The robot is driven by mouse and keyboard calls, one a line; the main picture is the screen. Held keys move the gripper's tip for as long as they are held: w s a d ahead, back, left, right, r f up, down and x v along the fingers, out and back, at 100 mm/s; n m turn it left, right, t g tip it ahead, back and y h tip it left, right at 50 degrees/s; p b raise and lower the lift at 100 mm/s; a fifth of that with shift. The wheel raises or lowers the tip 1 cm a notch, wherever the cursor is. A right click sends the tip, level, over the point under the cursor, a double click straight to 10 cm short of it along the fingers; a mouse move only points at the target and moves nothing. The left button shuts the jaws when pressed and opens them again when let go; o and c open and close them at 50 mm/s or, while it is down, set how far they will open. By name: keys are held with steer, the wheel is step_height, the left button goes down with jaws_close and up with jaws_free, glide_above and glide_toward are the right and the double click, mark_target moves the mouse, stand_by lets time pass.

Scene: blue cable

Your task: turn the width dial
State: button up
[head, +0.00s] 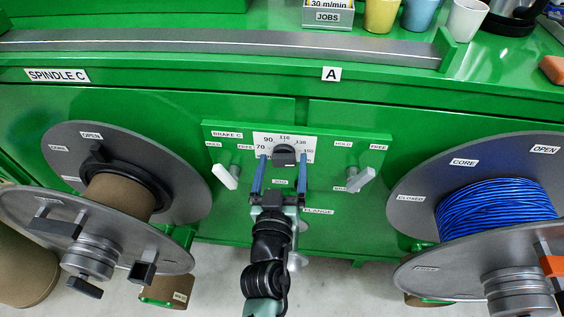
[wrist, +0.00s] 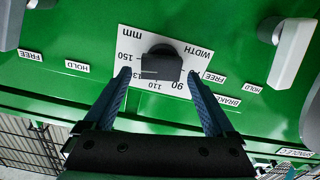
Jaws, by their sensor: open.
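The width dial (head: 284,153) is a dark round knob on a white scale plate (head: 308,142) in the middle of the green panel. In the wrist view the dial (wrist: 161,63) sits on the plate, which reads "WIDTH" and "mm" upside down. I cannot clearly tell which number its pointer marks. My gripper (head: 283,158) is open, its two blue fingers reaching toward the panel on either side of the dial. In the wrist view the fingertips of my gripper (wrist: 159,74) flank the dial's near end, with gaps visible on both sides. Nothing is held.
A pale lever (head: 226,177) stands left of the dial and another (head: 361,178) right of it, near HOLD and FREE labels. A spool with a brown core (head: 118,195) is at left, a spool of blue cable (head: 495,208) at right. Cups (head: 420,14) stand on top.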

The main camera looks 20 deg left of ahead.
steer(key=shift+w, duration=0.1)
steer(key=c, duration=1.4)
steer(key=shift+a+n, duration=0.1)
steer(key=shift+n, duration=0.2)
steer(key=n, duration=0.3)
steer(key=shift+a, duration=0.15)
steer(key=shift+a+f+n, duration=0.15)
steer(key=shift+n, duration=1.95)
steer(key=o, duration=1.4)
